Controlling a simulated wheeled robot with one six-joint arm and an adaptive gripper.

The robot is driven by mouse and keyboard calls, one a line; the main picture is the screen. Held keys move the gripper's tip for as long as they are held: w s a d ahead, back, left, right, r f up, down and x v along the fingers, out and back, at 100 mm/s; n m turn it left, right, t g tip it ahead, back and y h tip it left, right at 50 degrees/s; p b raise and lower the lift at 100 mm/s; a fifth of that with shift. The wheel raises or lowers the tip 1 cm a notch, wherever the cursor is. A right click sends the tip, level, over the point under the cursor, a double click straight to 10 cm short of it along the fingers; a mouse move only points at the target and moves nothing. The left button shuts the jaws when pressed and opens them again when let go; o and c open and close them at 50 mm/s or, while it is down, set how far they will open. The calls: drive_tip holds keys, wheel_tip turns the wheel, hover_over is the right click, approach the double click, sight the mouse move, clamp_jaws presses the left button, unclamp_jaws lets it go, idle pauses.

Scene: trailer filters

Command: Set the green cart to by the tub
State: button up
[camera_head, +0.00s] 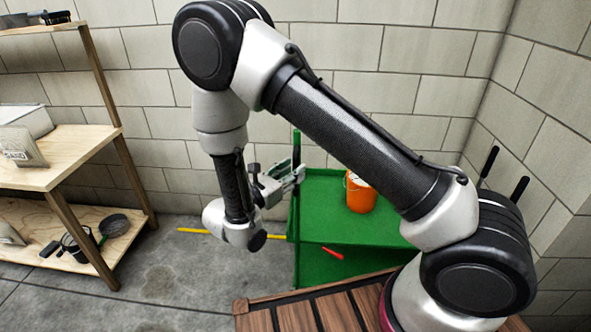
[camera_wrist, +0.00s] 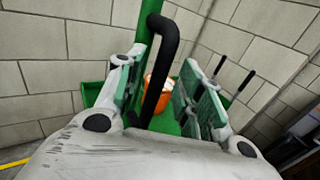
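The green cart (camera_head: 318,212) stands near the block wall, partly behind my arm, with an upper and a lower shelf. My gripper (camera_head: 299,174) is at its left end, by an upright green post (camera_head: 296,148). In the wrist view my gripper (camera_wrist: 163,72) has its green-padded fingers apart, with the cart's black handle (camera_wrist: 168,50) between them. Gaps show on both sides of the handle, so the fingers do not look closed on it. The green post (camera_wrist: 147,25) rises just beyond. I cannot make out a tub for certain in either view.
An orange bucket (camera_head: 360,194) sits on the cart's upper shelf, and a red object (camera_head: 333,253) is lower down. A wooden shelf unit (camera_head: 70,150) stands at left. A yellow strip (camera_head: 194,232) lies on the floor. Two black handles (camera_head: 488,163) rise behind my arm. Floor left of the cart is clear.

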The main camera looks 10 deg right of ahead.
drive_tip(key=v, duration=0.9)
drive_tip(key=shift+s+a, duration=0.25)
drive_tip(key=shift+s, duration=0.1)
drive_tip(key=shift+f, duration=0.1)
drive_tip(key=s+d+r+m+g+y, duration=0.2)
drive_tip(key=s+d+m+g, duration=0.7)
drive_tip(key=d+g, duration=0.2)
drive_tip(key=s+d+r+m+t+y, duration=0.2)
drive_tip(key=s+d+r+m+y, duration=0.3)
drive_tip(key=d+r+m, duration=0.3)
drive_tip(key=s+d+r+m+t+y, duration=0.2)
drive_tip(key=s+d+r+m+y, duration=0.3)
drive_tip(key=d+r, duration=0.5)
wheel_tip(320, 180, up, 4)
drive_tip(key=m+y, duration=0.2)
drive_tip(key=m, duration=0.1)
drive_tip(key=shift+m, duration=0.3)
